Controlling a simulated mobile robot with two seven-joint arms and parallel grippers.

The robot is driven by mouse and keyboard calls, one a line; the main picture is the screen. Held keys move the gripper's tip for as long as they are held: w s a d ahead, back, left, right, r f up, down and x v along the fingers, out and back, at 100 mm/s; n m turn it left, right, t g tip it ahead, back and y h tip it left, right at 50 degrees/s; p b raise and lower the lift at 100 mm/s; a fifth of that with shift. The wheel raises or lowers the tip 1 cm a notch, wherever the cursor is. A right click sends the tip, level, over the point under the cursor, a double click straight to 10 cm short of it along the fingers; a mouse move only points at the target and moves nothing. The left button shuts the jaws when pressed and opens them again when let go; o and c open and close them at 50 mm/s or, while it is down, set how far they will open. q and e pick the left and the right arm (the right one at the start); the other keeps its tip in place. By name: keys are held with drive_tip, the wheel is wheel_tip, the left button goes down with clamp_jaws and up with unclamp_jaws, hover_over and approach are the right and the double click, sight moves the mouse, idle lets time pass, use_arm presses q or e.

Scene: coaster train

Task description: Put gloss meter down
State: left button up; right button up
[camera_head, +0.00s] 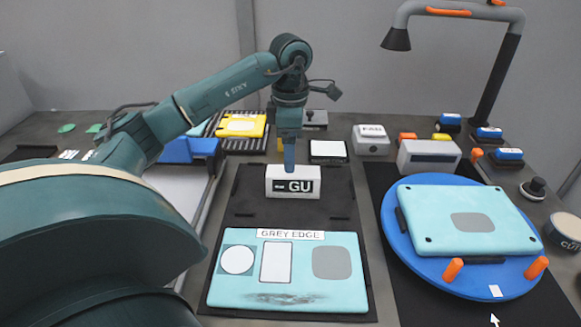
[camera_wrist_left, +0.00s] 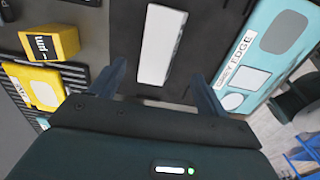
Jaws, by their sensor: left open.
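The gloss meter (camera_head: 293,182) is a white box with a black "GU" label. It stands on a dark mat (camera_head: 255,212) behind the light-blue "GREY EDGE" panel. My left gripper (camera_head: 289,168) points straight down at its top. In the left wrist view the white top of the gloss meter (camera_wrist_left: 160,45) lies between the two spread fingers of the left gripper (camera_wrist_left: 160,82), with gaps on both sides. The left gripper is open; the exact height of its tips against the box is hard to tell. My right gripper is not in view.
The "GREY EDGE" panel (camera_head: 290,290) lies in front. A blue turntable (camera_head: 395,240) with orange pegs bears another light-blue panel (camera_head: 472,220) at right. A yellow panel (camera_head: 240,126) lies on a rack behind. A lamp (camera_head: 396,40) arches over the back right.

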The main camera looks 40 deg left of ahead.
use_arm(q)
wheel_tip(320, 180, up, 4)
drive_tip(key=shift+f, duration=0.25)
drive_tip(key=shift+r, duration=0.1)
idle(0.4)
